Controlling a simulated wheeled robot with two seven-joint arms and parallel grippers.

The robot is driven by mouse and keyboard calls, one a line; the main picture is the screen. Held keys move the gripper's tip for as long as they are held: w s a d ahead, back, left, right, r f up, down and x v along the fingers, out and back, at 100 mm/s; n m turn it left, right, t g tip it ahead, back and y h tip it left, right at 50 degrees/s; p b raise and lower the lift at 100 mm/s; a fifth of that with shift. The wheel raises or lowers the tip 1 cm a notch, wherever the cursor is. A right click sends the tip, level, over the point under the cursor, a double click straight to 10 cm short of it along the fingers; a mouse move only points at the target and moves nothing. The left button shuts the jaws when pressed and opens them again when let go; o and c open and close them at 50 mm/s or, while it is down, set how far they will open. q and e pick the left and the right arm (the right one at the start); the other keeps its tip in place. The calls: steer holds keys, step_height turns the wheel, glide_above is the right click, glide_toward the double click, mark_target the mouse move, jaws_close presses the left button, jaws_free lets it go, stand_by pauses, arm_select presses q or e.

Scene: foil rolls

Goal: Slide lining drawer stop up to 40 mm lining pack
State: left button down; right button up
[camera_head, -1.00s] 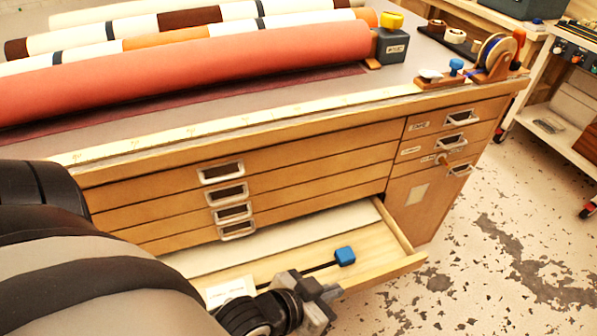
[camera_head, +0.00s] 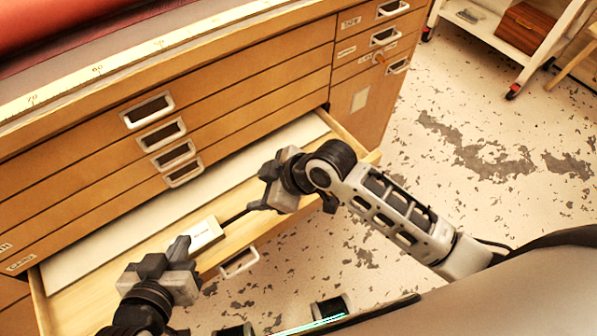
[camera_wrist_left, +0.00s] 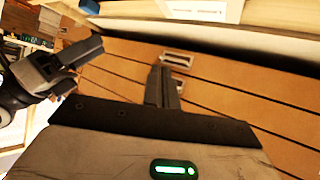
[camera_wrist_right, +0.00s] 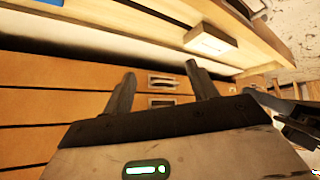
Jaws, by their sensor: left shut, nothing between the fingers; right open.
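The open bottom drawer (camera_head: 85,288) holds a long white slab (camera_head: 110,245) along its cabinet side. A small white-topped block (camera_head: 205,231) with an unreadable label lies on its wooden floor; it also shows in the right wrist view (camera_wrist_right: 212,40). A blue piece (camera_wrist_right: 36,2) is cut by the right wrist view's top edge. Which part is the stop or pack I cannot tell. My left gripper (camera_head: 180,246) is shut and empty beside the block. My right gripper (camera_head: 268,186) is open above the drawer.
Shut drawers with metal handles (camera_head: 162,134) rise behind the open one. A bench top with a scale strip (camera_head: 100,68) and a red roll (camera_head: 50,25) lies above. Speckled floor (camera_head: 470,220) is free at right; a white cart (camera_head: 490,25) stands at the back right.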

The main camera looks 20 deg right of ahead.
arm_select(q)
steer(key=shift+s+d+f+b, duration=0.1)
steer(key=shift+s+f+b, duration=0.15)
steer(key=shift+f+b, duration=0.85)
steer(key=shift+r+b, duration=0.25)
steer(key=shift+b, duration=0.4)
arm_select(e)
steer(key=w+d+r+n+g+h, duration=0.5)
steer(key=w+d+r+n+h, duration=0.15)
steer(key=w+d+n, duration=0.35)
arm_select(q)
steer(key=shift+t, duration=0.3)
steer(key=f+b, duration=0.3)
steer(key=shift+d+h, duration=0.4)
arm_select(e)
steer(key=shift+m, duration=0.3)
steer(key=f, duration=0.5)
steer(key=s+f, duration=0.1)
steer(key=f, duration=0.4)
steer(key=s+f, duration=0.1)
steer(key=f, duration=0.4)
steer(key=shift+d, duration=0.3)
arm_select(q)
steer(key=shift+w+d+f+g, duration=0.1)
steer(key=shift+w+f+g, duration=0.1)
steer(key=shift+f+g, duration=0.25)
arm_select(e)
steer(key=shift+f, duration=0.65)
